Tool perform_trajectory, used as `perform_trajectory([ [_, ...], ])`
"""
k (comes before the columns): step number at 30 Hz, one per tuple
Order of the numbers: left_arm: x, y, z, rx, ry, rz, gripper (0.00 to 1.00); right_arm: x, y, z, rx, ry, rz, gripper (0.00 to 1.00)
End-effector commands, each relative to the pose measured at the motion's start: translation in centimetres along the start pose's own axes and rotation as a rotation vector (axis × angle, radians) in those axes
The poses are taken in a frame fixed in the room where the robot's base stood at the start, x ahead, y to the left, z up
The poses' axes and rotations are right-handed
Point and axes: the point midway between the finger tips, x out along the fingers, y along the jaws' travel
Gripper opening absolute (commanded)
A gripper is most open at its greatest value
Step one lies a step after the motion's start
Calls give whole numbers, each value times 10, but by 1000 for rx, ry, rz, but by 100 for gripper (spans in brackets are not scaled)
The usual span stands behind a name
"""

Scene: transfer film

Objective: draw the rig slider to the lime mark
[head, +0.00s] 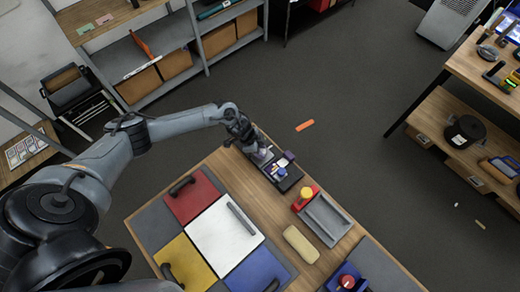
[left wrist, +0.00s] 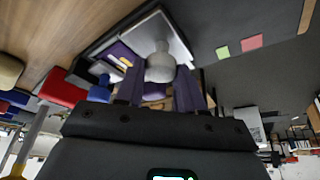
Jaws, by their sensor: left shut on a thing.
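The rig (head: 284,184) is a small dark base with purple, blue and pale parts at the far edge of the wooden table. My left gripper (head: 258,155) is over its left end. In the left wrist view my left gripper (left wrist: 160,88) has its purple-padded fingers shut on a pale rounded knob (left wrist: 160,64), seemingly the slider's handle. The rig also shows there as a dark and white frame (left wrist: 115,42) with a purple patch and an orange-yellow strip. I cannot make out a lime mark for certain. My right gripper is not in view.
A grey tray (head: 326,219) with a red block and yellow knob stands right of the rig. A beige block (head: 301,244) lies nearby. Coloured panels with handles, including a white one (head: 222,240), cover the table's left part. Shelves (head: 165,45) stand behind; floor lies between.

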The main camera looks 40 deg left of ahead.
Motion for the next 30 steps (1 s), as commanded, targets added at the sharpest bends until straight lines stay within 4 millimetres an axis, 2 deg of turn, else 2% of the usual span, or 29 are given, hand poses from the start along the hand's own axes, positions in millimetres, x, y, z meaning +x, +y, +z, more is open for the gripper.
perform_trajectory([
  [7, -1, -4, 4, -1, -1, -1, 0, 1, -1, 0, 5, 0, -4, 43],
  [16, -12, -36, 34, -2, -2, -1, 0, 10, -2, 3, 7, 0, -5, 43],
  [24, -14, -37, 35, -1, -2, 0, 0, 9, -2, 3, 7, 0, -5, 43],
  [25, -14, -37, 35, -1, -2, 0, 40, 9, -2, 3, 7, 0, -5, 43],
  [29, -14, -37, 35, 0, -1, 0, 60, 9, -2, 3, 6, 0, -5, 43],
  [30, -14, -37, 34, 0, -1, 0, 61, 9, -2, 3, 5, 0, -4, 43],
])
